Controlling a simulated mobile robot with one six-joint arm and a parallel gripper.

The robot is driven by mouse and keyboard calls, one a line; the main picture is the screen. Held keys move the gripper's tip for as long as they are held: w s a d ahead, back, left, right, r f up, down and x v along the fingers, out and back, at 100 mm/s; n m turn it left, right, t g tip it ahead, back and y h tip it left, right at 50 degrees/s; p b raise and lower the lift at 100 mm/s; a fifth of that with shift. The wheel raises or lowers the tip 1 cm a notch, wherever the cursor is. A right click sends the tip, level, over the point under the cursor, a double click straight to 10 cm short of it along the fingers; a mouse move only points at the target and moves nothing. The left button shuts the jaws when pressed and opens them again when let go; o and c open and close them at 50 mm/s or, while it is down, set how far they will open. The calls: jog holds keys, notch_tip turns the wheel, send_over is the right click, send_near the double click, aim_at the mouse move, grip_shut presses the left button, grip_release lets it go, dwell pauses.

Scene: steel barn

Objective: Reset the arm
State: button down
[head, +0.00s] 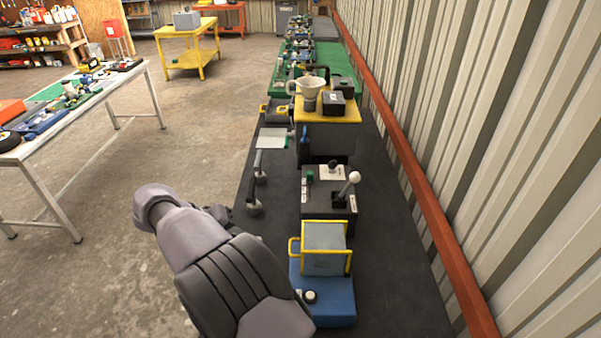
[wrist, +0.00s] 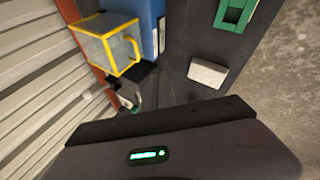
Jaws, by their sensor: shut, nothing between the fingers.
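My arm (head: 225,270) rises at the lower middle of the head view, over the left edge of the dark bench. My gripper (wrist: 160,122) shows as a dark body with a black front edge in the wrist view. It is shut and holds nothing. In the head view it is mostly hidden behind the arm. The gripper is apart from the bench items in the wrist view.
The dark bench (head: 390,285) runs along the ribbed wall (head: 510,150). A yellow-framed box (head: 325,250) on a blue base (head: 328,300) stands near my arm. Beyond it is a lever box (head: 325,205). A white table (head: 75,110) stands left; open floor (head: 190,130) lies between.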

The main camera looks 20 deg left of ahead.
jog(key=w+d+r+m+g+y+b, duration=0.1)
jog(key=d+r+m+b, duration=0.2)
jog(key=d, duration=0.6)
jog(key=w+d+r+g+y+b, duration=0.1)
jog(key=w+d+r+b, duration=0.15)
jog(key=d+r, duration=0.4)
jog(key=s+d+m+y+b, duration=0.1)
jog(key=s+d, duration=0.2)
jog(key=d, duration=0.3)
jog(key=s+d+r+m+g+b, duration=0.1)
jog(key=s+d+b, duration=0.1)
jog(key=d, duration=0.3)
jog(key=s+d+m+y+b, duration=0.1)
jog(key=s+d, duration=0.2)
jog(key=d, duration=0.3)
jog(key=s+d+f+m+t+y+b, duration=0.1)
jog(key=s+d+f+m+b, duration=0.1)
jog(key=s, duration=0.6)
jog(key=s+d+f+m+t+y+b, duration=0.1)
jog(key=s+d+f+m+b, duration=0.2)
jog(key=s+d, duration=0.3)
jog(key=shift+s+d+f+t+y, duration=0.3)
jog(key=shift+s+f+t, duration=0.1)
jog(key=shift+s+f, duration=0.35)
